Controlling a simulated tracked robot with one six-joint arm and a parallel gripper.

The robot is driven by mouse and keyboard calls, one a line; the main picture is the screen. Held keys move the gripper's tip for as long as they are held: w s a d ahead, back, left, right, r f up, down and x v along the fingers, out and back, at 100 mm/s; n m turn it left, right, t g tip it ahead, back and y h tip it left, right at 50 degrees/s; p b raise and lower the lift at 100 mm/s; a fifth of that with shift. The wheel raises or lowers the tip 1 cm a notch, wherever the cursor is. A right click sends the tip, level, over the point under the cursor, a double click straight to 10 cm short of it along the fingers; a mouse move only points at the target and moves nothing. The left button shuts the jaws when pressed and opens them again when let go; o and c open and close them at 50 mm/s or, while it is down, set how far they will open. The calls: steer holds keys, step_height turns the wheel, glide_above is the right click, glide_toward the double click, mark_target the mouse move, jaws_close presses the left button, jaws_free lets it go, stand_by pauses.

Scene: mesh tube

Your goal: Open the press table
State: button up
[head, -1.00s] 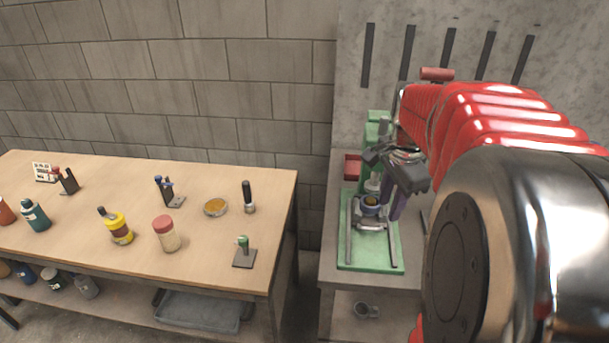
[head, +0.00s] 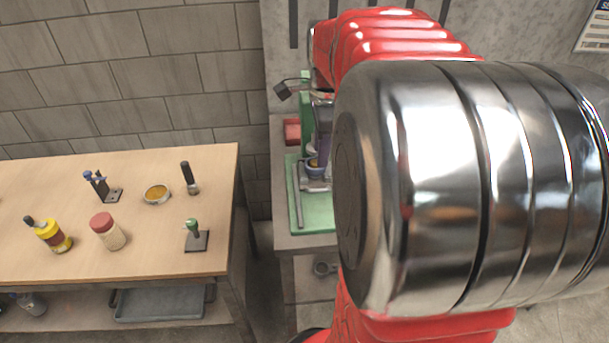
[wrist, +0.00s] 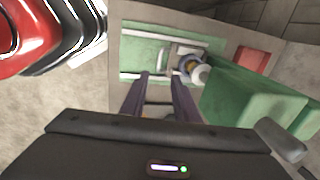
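The press has a green base (head: 322,216) with metal rails and a green upright body, which also shows in the wrist view (wrist: 236,98). Its grey sliding table (head: 314,184) sits on the rails under the upright, with a round blue-rimmed piece on it; the table also shows in the wrist view (wrist: 172,57). My gripper (wrist: 161,78) is open, its two dark purple fingers apart over the base, near the table's front side. Whether they touch anything is unclear. In the head view my arm hides most of the gripper and the right of the press.
A red box (head: 291,131) stands beside the press at the back. A wooden bench (head: 150,255) to the left holds jars, a round dish (head: 157,194) and small tools. A grey ring-like part (head: 326,267) lies on the shelf below the press. A gap separates bench and press stand.

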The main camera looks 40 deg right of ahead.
mark_target(318, 190)
steer(key=shift+f, duration=0.1)
steer(key=f, duration=0.4)
steer(key=w+d+f, duration=0.1)
steer(key=f, duration=0.4)
steer(key=w+f, duration=0.1)
steer(key=f, duration=0.3)
steer(key=shift+d+f, duration=0.15)
steer(key=shift+f, duration=0.05)
jaws_close()
steer(key=shift+r, duration=0.1)
